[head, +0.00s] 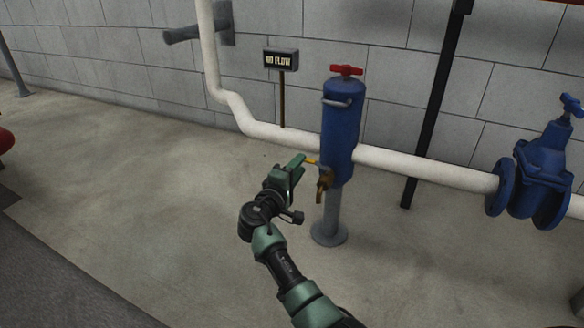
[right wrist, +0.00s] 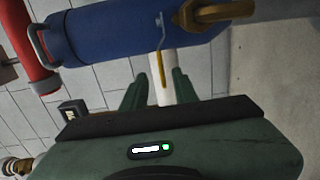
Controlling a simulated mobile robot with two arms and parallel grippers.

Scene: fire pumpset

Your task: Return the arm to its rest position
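My right gripper (head: 297,166) is in front of the blue vertical cylinder (head: 341,130), on its left side. In the right wrist view its two green fingers stand apart, so the gripper (right wrist: 158,84) is open. The yellow valve lever (right wrist: 161,68) shows in line with the gap between the fingers, with no finger seen closed on it. The lever belongs to a brass valve (head: 325,178) low on the cylinder. My right arm (head: 285,268) reaches in from the bottom of the head view. My left gripper is not in view.
A white pipe (head: 425,168) runs along the wall at cylinder height. A blue gate valve (head: 540,170) with a blue handwheel sits on it at right. A "NO FLOW" sign (head: 281,59) stands behind. A dark post (head: 437,105) rises right of the cylinder.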

